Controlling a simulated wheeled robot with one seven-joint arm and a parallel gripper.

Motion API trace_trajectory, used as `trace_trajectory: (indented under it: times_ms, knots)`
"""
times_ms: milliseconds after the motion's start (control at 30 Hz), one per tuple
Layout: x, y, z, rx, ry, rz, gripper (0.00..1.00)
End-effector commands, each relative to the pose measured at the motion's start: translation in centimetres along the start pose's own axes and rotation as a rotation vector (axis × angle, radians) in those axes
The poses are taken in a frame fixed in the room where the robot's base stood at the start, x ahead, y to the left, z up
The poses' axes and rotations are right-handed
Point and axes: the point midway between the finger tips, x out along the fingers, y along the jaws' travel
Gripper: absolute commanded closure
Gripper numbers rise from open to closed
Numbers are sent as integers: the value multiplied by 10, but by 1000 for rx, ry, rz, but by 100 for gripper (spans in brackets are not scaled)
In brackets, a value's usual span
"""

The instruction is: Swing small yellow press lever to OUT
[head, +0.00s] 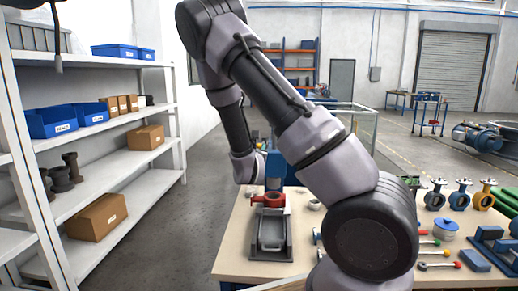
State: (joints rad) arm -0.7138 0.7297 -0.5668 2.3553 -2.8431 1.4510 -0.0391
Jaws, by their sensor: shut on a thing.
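I cannot make out a small yellow press lever on the press. A blue upright press (273,170) stands at the back of the workbench, partly covered by my arm. A red ring-shaped valve part (268,200) sits at its foot, behind a dark grey fixture with a tray (271,235). My forearm comes down to the left of the press, and its wrist end shows beside it. My gripper is not visible; my nearer arm links cover the area to the right of the press.
Several valves, including a yellow one (484,194), stand behind a blue lidded pot (445,228). Shelves (110,171) line the left; the floor between is clear.

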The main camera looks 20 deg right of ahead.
Motion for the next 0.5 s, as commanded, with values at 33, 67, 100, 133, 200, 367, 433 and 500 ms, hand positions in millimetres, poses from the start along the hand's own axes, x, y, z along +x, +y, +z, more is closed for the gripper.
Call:
trace_trajectory:
  times_ms: [33,67,100,133,200,367,433,500]
  knots:
    - [0,0,0,0,-1,-1,100]
    - [0,0,0,0,-1,-1,100]
    - [0,0,0,0,-1,-1,100]
    - [0,0,0,0,-1,-1,100]
    - [0,0,0,0,-1,-1,59]
    - [0,0,0,0,-1,-1,41]
    - [0,0,0,0,-1,-1,41]
    - [0,0,0,0,-1,-1,41]
